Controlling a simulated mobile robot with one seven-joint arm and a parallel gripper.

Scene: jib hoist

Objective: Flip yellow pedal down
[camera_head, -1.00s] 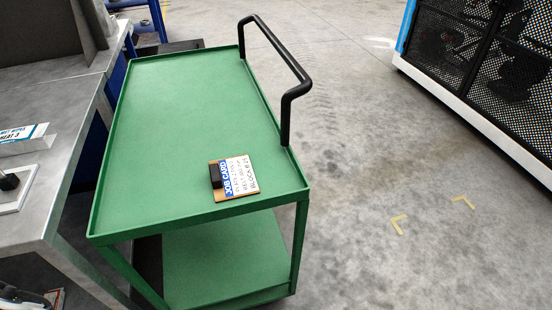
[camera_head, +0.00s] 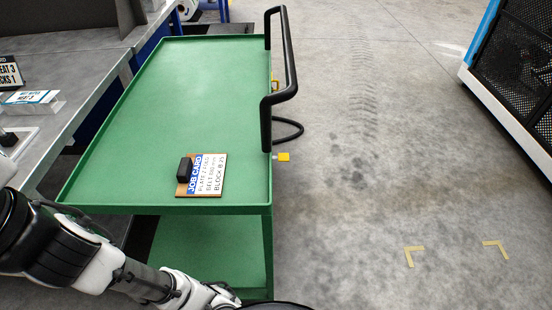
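A green cart (camera_head: 110,209) stands in the middle of the view. A small yellow pedal (camera_head: 283,156) sticks out at the right side of the cart, low beside the near end of the black handle. My arm reaches in from the lower left. My gripper (camera_head: 226,294) is at the bottom edge, in front of the cart's near side and well apart from the yellow pedal. Its fingers are too small and cut off to tell whether they are open.
The black handle (camera_head: 287,60) rises along the cart's right side, and a dark curved bar (camera_head: 292,124) juts out below it. A job card (camera_head: 208,175) with a black block lies on the cart top. Metal benches (camera_head: 60,125) stand left. The floor (camera_head: 370,190) right of the cart is clear.

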